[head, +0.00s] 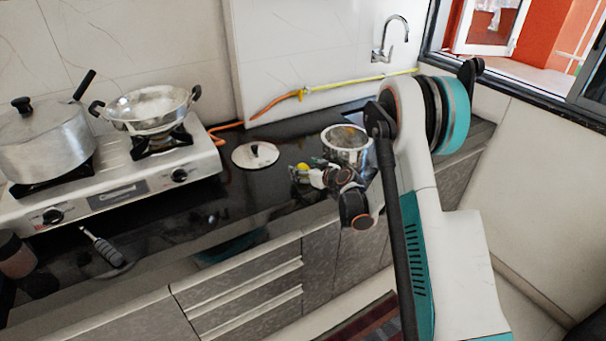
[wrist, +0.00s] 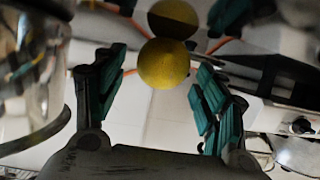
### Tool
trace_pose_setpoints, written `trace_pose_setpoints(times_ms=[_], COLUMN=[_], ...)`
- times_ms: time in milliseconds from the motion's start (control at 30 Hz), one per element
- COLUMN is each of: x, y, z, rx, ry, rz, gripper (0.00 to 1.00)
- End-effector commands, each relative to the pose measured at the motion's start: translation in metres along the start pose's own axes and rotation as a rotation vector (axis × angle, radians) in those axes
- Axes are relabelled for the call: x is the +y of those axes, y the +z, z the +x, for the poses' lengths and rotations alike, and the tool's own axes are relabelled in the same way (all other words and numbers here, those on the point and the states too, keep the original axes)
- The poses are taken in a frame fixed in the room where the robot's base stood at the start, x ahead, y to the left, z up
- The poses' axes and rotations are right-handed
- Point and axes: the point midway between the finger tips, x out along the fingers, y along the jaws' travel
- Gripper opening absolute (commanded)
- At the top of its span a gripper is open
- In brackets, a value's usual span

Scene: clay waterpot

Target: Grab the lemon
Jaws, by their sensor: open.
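The lemon (head: 303,167) is a small yellow shape on the dark glossy counter in the head view, partly hidden by my gripper (head: 300,175). In the wrist view the lemon (wrist: 163,64) is round and yellow, between the teal pads of my open gripper (wrist: 160,78). A gap shows on each side of the lemon, wider on the left, and neither pad appears to touch it. A darker yellow round shape just above it looks like its reflection in the counter.
A shiny pot (head: 347,145) stands close right of the gripper; it also fills the left of the wrist view (wrist: 30,75). A round lid (head: 255,155) lies to the left. A stove (head: 110,190) with a wok (head: 150,108) and lidded pot (head: 45,140) is farther left.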

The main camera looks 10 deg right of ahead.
Motion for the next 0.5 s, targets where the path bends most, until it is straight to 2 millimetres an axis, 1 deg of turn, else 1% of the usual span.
trace_pose_setpoints(times_ms=[67,100,267,500], x=[0.0,0.0,-0.0001,0.0], y=[-0.0005,-0.0005,-0.0004,-0.0004], z=[-0.0004,-0.0005,-0.0005,-0.0006], rx=[0.0,0.0,0.0,0.0], ry=[0.0,0.0,0.0,0.0], rz=[0.0,0.0,0.0,0.0], gripper=[0.65,0.56,0.2,0.19])
